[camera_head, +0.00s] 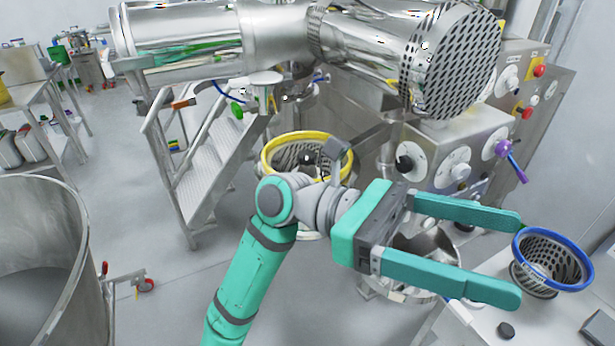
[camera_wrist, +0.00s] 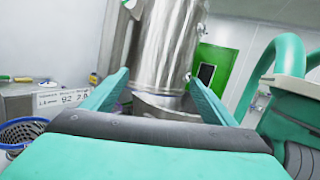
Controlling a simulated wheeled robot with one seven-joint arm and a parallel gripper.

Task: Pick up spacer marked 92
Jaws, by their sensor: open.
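My gripper (camera_head: 517,258) is open, its two teal fingers spread wide and pointing right toward the blue-rimmed basket. Nothing is between the fingers. It also shows in the wrist view (camera_wrist: 158,85), with a shiny steel cylinder behind. I cannot make out a spacer marked 92 with certainty. A small dark round piece (camera_head: 505,330) lies on the pale tabletop, below the lower finger and apart from it; no marking on it is readable. In the wrist view a white label (camera_wrist: 62,99) at the left carries small print that seems to include "92".
The blue-rimmed perforated basket (camera_head: 552,262) sits on the pale table (camera_head: 550,315) at right. A dark grey block (camera_head: 600,329) is at its corner. A yellow-rimmed basket (camera_head: 268,160) stands behind my arm. A steel machine (camera_head: 445,150), steps (camera_head: 205,165) and a large vessel (camera_head: 40,215) surround open floor.

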